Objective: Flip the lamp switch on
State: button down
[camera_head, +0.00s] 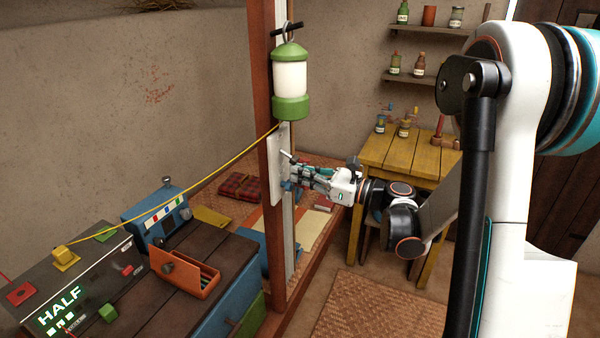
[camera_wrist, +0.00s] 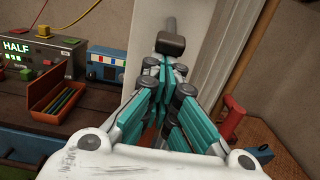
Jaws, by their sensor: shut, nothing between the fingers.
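The lamp (camera_head: 290,80) has green ends and a pale white body. It hangs from a hook on the wooden post, and I cannot tell whether it is lit. Below it, a pale switch plate (camera_head: 277,165) is fixed to the post. A grey lever (camera_head: 288,156) sticks out from the plate. My gripper (camera_head: 294,174) is shut and empty, close to the plate and slightly below the lever. It also shows in the wrist view (camera_wrist: 165,68). Contact cannot be made out.
A yellow cord (camera_head: 180,197) runs from the post to a console (camera_head: 75,290) reading HALF. A blue box (camera_head: 157,218) and an orange tray (camera_head: 185,275) stand on the dark bench at left. A yellow table (camera_head: 408,152) stands behind my arm at right.

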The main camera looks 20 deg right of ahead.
aim_at(296, 157)
jog(key=shift+s+d+r+p, duration=0.1)
jog(key=shift+r+p, duration=0.1)
jog(key=shift+p, duration=0.2)
jog(key=r+g+h+p, duration=0.1)
jog(key=g+h+p, duration=0.1)
jog(key=p, duration=0.1)
jog(key=s+d+r+g+h+p, duration=0.1)
jog(key=r+p, duration=0.1)
jog(key=p, duration=0.2)
jog(key=r+g+h+p, duration=0.1)
jog(key=g+h+p, duration=0.1)
jog(key=p, duration=0.1)
jog(key=shift+s+d+r+g+h, duration=0.15)
jog(key=shift+r+g+h, duration=0.1)
jog(key=shift+g+h, duration=0.05)
jog(key=shift+p, duration=0.3)
jog(key=shift+r+p, duration=0.5)
jog(key=shift+r, duration=0.45)
